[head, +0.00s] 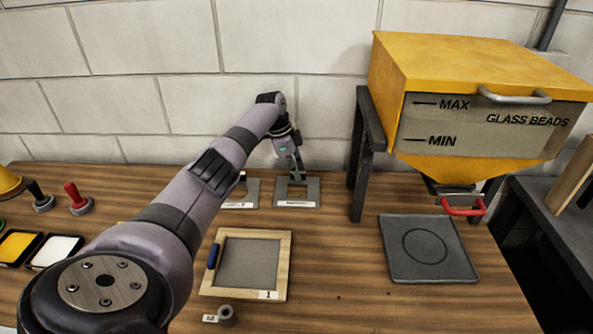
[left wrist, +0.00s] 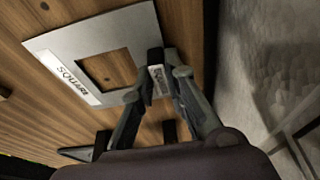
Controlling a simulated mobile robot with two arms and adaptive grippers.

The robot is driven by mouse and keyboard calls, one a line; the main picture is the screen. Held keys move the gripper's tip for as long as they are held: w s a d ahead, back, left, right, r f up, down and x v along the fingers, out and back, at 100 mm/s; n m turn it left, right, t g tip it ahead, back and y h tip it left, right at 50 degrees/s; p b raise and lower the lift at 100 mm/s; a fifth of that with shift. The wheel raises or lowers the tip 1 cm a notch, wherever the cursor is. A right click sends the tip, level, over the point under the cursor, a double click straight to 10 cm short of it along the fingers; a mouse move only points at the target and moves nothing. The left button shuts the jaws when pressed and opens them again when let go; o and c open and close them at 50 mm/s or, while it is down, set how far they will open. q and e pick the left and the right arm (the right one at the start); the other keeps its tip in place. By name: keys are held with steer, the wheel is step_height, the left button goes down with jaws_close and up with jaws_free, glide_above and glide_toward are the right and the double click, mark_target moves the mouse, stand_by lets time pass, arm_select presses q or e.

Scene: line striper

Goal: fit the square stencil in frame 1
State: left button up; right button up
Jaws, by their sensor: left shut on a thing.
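The square stencil (head: 312,190) is a grey metal plate with a white label, near the wall on the wooden table. In the left wrist view the plate (left wrist: 110,30) shows a square hole and a label that reads as SQUARE. My left gripper (head: 297,176) is shut on the upright tab at the plate's edge, and its fingers (left wrist: 158,82) are on either side of that tab. I cannot tell whether the plate is lifted. Frame 1 (head: 285,255) is a wooden frame around a grey panel, labelled 1, with a blue handle at its left. My right gripper is not in view.
Another stencil plate (head: 248,198) stands just left, partly behind my arm. A glass beads hopper (head: 470,105) on dark legs stands right, above a grey mat (head: 398,262) with a circle. A small roll (head: 226,314) lies in front of the frame. Paint trays (head: 55,251) are at left.

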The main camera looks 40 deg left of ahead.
arm_select(q)
jaws_close()
steer(key=shift+r, duration=0.15)
steer(key=shift+r+p, duration=1.55)
steer(key=shift+r, duration=0.1)
steer(key=shift+f, duration=0.1)
